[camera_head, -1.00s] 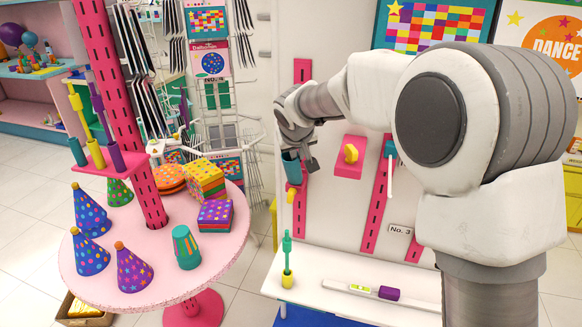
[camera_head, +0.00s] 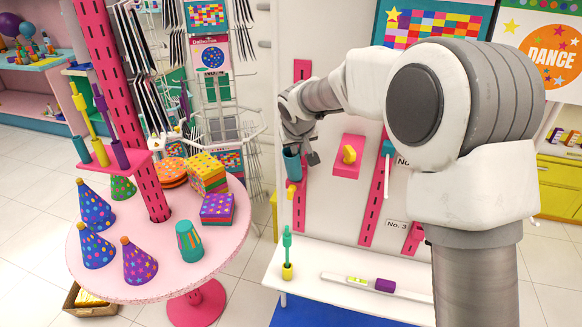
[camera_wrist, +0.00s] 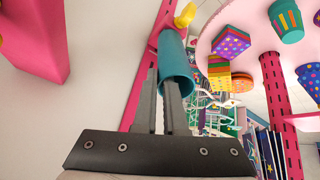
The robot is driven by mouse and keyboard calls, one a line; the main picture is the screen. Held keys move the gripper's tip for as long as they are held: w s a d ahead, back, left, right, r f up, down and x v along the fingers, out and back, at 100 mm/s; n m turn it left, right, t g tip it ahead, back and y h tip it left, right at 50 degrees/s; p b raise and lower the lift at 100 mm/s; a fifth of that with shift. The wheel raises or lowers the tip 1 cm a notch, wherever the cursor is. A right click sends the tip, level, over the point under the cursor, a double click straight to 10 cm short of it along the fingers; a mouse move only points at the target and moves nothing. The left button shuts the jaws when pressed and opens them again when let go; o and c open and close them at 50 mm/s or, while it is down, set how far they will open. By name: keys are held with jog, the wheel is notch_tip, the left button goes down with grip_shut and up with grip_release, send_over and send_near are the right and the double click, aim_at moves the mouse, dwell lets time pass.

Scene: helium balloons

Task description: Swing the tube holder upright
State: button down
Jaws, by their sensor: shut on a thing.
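The tube holder (camera_head: 291,163) is a teal open cylinder on a pink slotted strip of the white panel, above a yellow knob (camera_head: 291,192). In the head view it stands nearly upright, leaning slightly. In the wrist view the tube holder (camera_wrist: 174,62) shows its open end towards my gripper. My gripper (camera_head: 300,146) is at the tube's upper end, shut on its wall. In the wrist view one finger of my gripper (camera_wrist: 162,88) lies beside the tube and the other reaches into its mouth. The fingertips are partly hidden.
A pink block with a yellow knob (camera_head: 349,155) is on the panel to the right. Below, a white shelf (camera_head: 318,270) holds a green and yellow tool (camera_head: 287,255) and a purple-ended tube (camera_head: 384,285). A round pink table (camera_head: 150,276) with party hats stands left.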

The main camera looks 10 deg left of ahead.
jog(key=shift+w+d+r+g+p, duration=0.1)
jog(key=shift+w+d+g+p, duration=0.3)
jog(key=shift+p, duration=1.75)
jog(key=shift+w+d+r+g+p, duration=0.1)
jog(key=shift+w+g+p, duration=0.5)
jog(key=shift+p, duration=1.5)
jog(key=shift+w+f, duration=0.1)
jog(key=shift+w+d+g+p, duration=0.1)
jog(key=shift+w+g+p, duration=0.4)
jog(key=shift+w+g, duration=0.7)
jog(key=c, duration=1.1)
grip_release()
jog(key=shift+d, duration=0.1)
jog(key=shift+o, duration=0.4)
jog(key=shift+w, duration=0.1)
jog(key=shift+a, duration=0.2)
jog(key=shift+r, duration=0.25)
